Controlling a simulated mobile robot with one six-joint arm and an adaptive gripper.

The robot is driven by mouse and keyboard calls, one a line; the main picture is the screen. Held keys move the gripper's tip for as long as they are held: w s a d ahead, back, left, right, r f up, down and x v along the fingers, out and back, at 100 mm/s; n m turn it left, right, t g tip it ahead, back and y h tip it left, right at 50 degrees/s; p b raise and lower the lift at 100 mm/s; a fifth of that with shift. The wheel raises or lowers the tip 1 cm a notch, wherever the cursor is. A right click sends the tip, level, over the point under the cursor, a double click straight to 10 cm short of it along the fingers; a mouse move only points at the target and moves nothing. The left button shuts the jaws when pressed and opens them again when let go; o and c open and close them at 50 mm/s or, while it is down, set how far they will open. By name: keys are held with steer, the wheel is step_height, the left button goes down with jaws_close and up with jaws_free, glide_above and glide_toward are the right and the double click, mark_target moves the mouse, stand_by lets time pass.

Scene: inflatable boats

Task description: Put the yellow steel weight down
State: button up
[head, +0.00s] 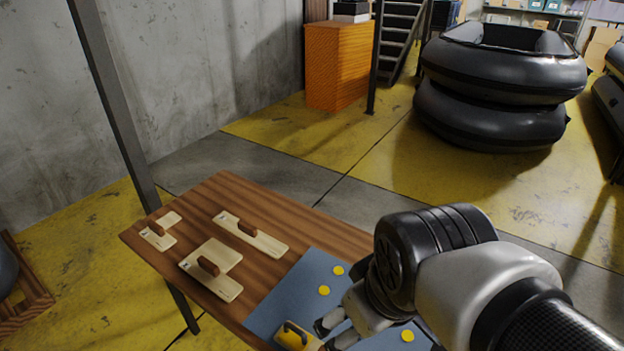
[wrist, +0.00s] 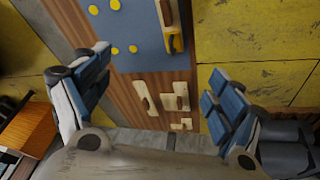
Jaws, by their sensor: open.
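The yellow steel weight (head: 293,337) with a dark handle rests at the edge of the blue mat (head: 268,309) on the wooden table, partly cut off by the bottom of the head view. In the wrist view the weight (wrist: 174,43) lies on the mat, beyond my fingers and apart from them. My gripper (head: 334,328) is above the mat, just right of the weight in the head view. In the wrist view my gripper (wrist: 158,78) is spread wide, with nothing between its fingers.
Several pale wooden pieces with brown handles, such as the long one (head: 262,239), lie on the table (head: 165,263). Yellow dots (head: 324,290) mark the mat. A dark post (head: 125,130) stands at the table's left. Stacked black inflatable boats (head: 500,85) stand behind.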

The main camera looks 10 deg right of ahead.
steer(key=s+m, duration=0.3)
steer(key=m, duration=0.1)
steer(key=shift+s+d+r+t, duration=0.25)
steer(key=shift+s+d+t, duration=0.05)
steer(key=shift+s+d, duration=0.1)
